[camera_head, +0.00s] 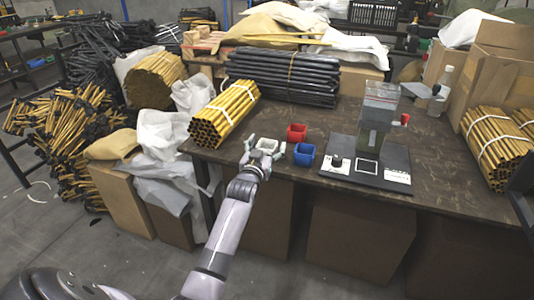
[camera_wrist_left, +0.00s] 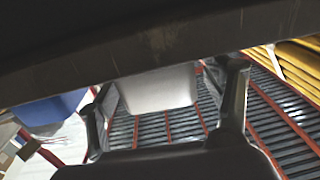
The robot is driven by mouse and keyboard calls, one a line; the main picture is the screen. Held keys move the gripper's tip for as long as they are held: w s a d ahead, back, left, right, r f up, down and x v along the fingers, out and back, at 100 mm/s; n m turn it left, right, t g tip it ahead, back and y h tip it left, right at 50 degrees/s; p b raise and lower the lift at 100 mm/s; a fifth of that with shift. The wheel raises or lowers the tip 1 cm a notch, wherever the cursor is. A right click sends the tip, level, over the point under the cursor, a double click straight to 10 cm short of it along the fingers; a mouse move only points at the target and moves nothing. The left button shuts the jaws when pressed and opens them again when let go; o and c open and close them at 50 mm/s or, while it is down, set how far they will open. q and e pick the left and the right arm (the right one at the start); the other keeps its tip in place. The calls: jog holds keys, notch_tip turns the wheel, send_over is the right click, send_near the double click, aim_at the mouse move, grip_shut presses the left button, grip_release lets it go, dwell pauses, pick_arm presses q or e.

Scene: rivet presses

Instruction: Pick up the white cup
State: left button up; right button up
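The white cup (camera_head: 267,146) is at the near edge of the dark table, left of the red cup (camera_head: 296,133) and the blue cup (camera_head: 304,154). My left gripper (camera_head: 264,153) is at the white cup, with its fingers spread on either side. In the left wrist view the white cup (camera_wrist_left: 158,90) sits between the two fingers of the gripper (camera_wrist_left: 165,118). A gap shows between the cup and the right finger; contact on the left side is unclear. The blue cup (camera_wrist_left: 48,108) shows at the left there. My right gripper is not in view.
A press (camera_head: 378,115) on a black base stands right of the cups. A bundle of yellow tubes (camera_head: 224,115) lies left of them, and black tubes (camera_head: 285,76) lie behind. More yellow tubes (camera_head: 495,145) are at the right. The table between press and right bundle is clear.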

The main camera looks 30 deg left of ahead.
pick_arm(q)
jog(key=c, duration=1.1)
